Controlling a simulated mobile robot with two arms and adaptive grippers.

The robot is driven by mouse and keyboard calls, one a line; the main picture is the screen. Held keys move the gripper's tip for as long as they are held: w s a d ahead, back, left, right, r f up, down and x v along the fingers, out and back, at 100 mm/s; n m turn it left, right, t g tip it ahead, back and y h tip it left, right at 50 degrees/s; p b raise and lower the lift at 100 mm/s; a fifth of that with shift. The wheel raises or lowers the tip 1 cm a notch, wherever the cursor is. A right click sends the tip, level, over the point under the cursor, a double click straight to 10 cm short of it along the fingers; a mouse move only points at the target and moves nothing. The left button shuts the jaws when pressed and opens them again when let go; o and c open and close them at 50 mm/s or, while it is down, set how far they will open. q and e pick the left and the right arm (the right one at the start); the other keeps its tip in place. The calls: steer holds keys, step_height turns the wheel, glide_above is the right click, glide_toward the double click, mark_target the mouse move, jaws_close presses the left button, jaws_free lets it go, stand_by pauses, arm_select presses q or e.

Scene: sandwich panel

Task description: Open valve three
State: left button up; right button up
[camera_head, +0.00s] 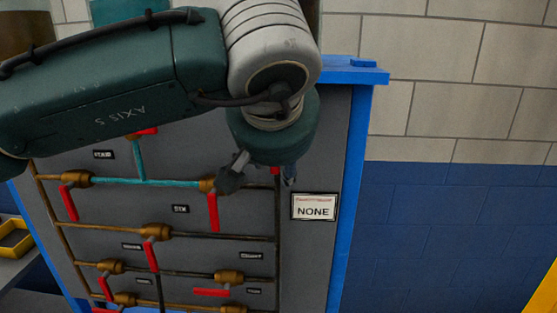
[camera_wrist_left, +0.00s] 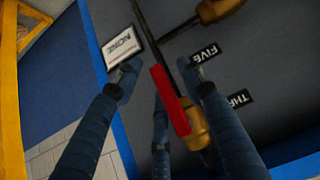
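My left gripper (camera_head: 260,177) is in front of the upper right of the grey valve panel (camera_head: 315,150). In the left wrist view my left gripper (camera_wrist_left: 164,84) has its fingers spread on both sides of a red valve handle (camera_wrist_left: 171,100). I cannot tell whether a finger touches it. This handle sits on a brass valve body (camera_wrist_left: 196,130), partly behind a finger. A label starting "THR" (camera_wrist_left: 238,98) is beside it, its end cut off. In the head view only a red sliver (camera_head: 276,171) shows by the gripper; the arm hides the rest. My right gripper is out of view.
Several other brass valves with red handles, such as one handle (camera_head: 213,212), line the pipes. A label "FIVE" (camera_wrist_left: 203,53) and a "NONE" sign (camera_head: 314,207) are nearby. A blue frame post (camera_head: 350,200) edges the panel. A yellow bin (camera_head: 14,239) stands at left.

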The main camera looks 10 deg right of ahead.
arm_select(q)
steer(key=v, duration=1.2)
